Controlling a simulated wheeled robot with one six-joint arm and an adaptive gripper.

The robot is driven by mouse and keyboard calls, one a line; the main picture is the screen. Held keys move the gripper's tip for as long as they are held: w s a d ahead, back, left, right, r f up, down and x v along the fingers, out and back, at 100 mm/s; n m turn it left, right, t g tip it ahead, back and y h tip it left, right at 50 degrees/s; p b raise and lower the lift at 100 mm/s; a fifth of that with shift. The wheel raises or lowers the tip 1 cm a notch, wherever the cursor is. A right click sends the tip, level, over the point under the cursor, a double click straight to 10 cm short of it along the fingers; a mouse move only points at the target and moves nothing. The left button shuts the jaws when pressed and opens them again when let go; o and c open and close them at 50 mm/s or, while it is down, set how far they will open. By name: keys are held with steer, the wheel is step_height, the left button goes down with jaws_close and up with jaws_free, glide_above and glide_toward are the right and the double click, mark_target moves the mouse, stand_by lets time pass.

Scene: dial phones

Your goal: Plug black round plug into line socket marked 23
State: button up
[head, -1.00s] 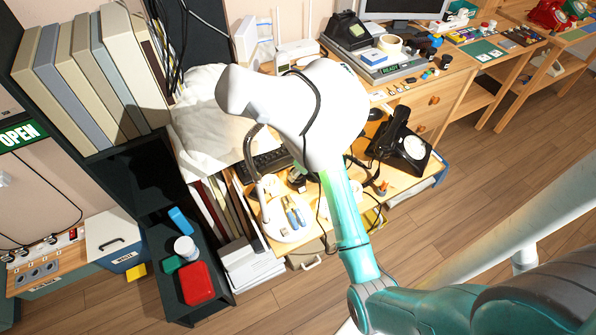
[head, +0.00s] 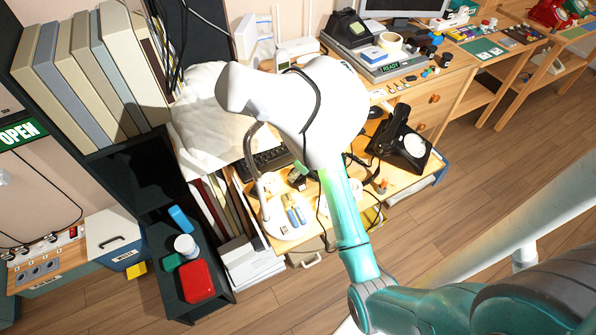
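The teal and white arm is mine; it reaches over the wooden desk (head: 395,178). I cannot make out my gripper behind the arm's white part, nor whether it holds anything. I cannot pick out the black round plug. A black dial phone (head: 404,146) with a white dial stands on the desk, right of the arm. Dark cords lie on the desk around the arm. I cannot make out a line socket marked 23. A grey panel with round holes (head: 38,270) is on the unit at the far left; its markings are too small to read.
A black keyboard (head: 268,161) is partly hidden. A black shelf (head: 188,303) holds a red box (head: 197,282) and small items. A device reading READY (head: 391,67) stands at the back. The floor (head: 490,180) at right is clear.

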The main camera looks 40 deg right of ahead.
steer(key=o, duration=0.4)
steer(key=v, duration=1.2)
stand_by(0.4)
